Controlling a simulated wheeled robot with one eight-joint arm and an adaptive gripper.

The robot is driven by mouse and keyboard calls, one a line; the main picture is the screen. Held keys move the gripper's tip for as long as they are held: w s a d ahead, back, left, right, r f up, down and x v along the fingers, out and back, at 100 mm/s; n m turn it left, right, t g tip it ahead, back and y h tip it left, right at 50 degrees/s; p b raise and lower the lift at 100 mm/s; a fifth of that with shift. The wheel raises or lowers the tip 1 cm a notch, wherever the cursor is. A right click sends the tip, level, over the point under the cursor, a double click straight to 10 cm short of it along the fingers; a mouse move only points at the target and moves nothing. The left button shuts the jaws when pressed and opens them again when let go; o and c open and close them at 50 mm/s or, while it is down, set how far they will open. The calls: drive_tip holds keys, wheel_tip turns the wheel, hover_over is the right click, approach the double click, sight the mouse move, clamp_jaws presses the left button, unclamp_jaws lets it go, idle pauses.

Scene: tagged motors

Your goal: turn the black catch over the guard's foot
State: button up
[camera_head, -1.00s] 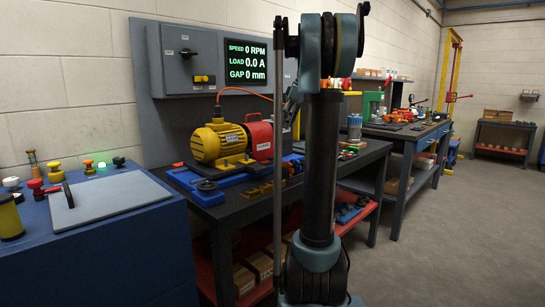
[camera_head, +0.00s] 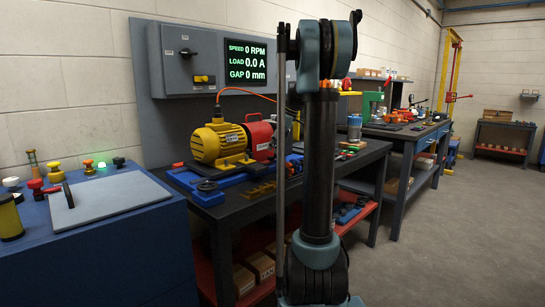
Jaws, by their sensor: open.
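The red guard (camera_head: 259,138) stands beside the yellow motor (camera_head: 219,143) on the blue bed (camera_head: 215,177) of the dark workbench. The guard's right side and the bench beyond it are partly covered by my upright arm. I cannot make out the guard's foot or the black catch; they are too small or hidden. My gripper cannot be made out; the end of my arm seems hidden behind my own upper arm links.
A blue cabinet (camera_head: 95,250) with buttons and a grey lid stands at left. A grey panel (camera_head: 203,60) with a display reading zeros is behind. Floor is free at right.

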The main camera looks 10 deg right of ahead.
drive_tip(key=shift+x, duration=2.3)
drive_tip(key=shift+r, duration=0.1)
drive_tip(key=c, duration=1.1)
